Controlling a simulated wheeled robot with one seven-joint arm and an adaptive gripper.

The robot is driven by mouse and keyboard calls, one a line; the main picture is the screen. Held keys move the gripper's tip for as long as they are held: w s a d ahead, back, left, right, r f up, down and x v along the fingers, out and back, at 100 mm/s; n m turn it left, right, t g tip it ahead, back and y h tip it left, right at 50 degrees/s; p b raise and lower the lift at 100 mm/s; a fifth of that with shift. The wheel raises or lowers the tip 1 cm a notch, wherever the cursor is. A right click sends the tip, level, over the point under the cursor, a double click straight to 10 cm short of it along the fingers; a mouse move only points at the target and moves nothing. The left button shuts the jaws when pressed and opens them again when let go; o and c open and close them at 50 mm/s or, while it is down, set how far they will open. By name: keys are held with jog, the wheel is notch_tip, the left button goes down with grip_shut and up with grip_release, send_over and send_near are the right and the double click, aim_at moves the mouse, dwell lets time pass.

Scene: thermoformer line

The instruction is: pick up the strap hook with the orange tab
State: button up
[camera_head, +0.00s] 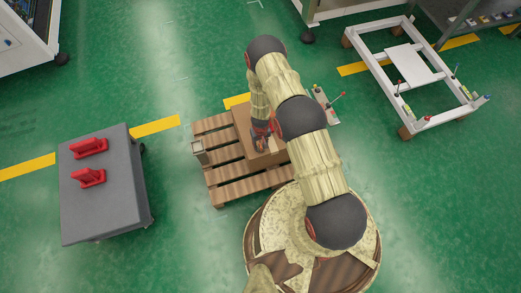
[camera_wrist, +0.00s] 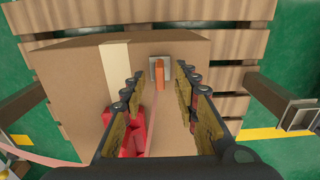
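The strap hook with the orange tab (camera_wrist: 160,76) lies against the cardboard box (camera_wrist: 75,75), with a pale metal plate (camera_wrist: 154,63) behind the orange part. My gripper (camera_wrist: 160,88) is open, its two fingers spread left and right of the orange tab in the wrist view. I cannot tell how far the fingertips are from the hook. In the head view my gripper (camera_head: 262,142) is over the box (camera_head: 243,125), and the hook is not clearly visible there. A thin pinkish strap (camera_wrist: 153,115) runs from the tab down between the fingers.
The box stands on a wooden pallet (camera_head: 216,180). A red part (camera_wrist: 127,140) shows behind the left finger. A grey cart (camera_head: 105,200) with two red handles stands left. A white frame (camera_head: 440,105) stands right.

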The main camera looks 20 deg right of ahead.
notch_tip(320, 180, down, 2)
jog(key=shift+f, duration=0.1)
jog(key=shift+c, duration=0.4)
grip_shut()
